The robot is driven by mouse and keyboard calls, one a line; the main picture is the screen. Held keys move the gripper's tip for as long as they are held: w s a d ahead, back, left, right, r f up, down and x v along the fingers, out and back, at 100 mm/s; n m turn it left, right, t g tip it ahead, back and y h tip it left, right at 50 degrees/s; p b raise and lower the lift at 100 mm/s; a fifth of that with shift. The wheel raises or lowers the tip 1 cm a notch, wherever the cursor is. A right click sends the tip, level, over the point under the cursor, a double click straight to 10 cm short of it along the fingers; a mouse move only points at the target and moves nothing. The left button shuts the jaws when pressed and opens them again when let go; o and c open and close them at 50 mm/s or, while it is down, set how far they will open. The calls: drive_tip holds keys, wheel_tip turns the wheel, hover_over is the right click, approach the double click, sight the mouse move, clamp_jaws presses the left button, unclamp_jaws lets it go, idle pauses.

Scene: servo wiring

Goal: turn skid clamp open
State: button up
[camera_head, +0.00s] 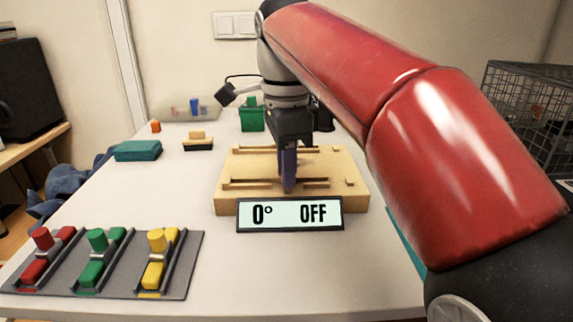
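A light wooden block (232,207) with raised strips and small pegs lies on the table in the middle of the head view. My gripper (289,185) points straight down over its centre, with its fingertips at or just above the front strip (315,184). I see the fingers nearly edge-on, so their opening and anything between them cannot be made out. No part can be clearly told as the skid clamp; the gripper hides the block's middle. A display (290,214) at the block's front edge reads "0° OFF".
A grey tray (192,270) with red, green and yellow parts lies front left. A teal box (138,151), a brush-like block (198,144) and a green container (251,120) stand farther back. A wire basket (520,115) is at right. The table's left middle is clear.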

clamp_jaws()
drive_tip(key=shift+r+n+p, duration=0.1)
drive_tip(key=shift+n+p, duration=0.85)
drive_tip(key=shift+n, duration=0.25)
drive_tip(key=n+p, duration=0.2)
drive_tip(key=n, duration=0.8)
drive_tip(key=shift+n+p, duration=0.35)
drive_tip(key=shift+n, duration=0.05)
drive_tip(key=n, duration=0.4)
drive_tip(key=shift+d+n, duration=0.1)
drive_tip(key=shift+n, duration=0.2)
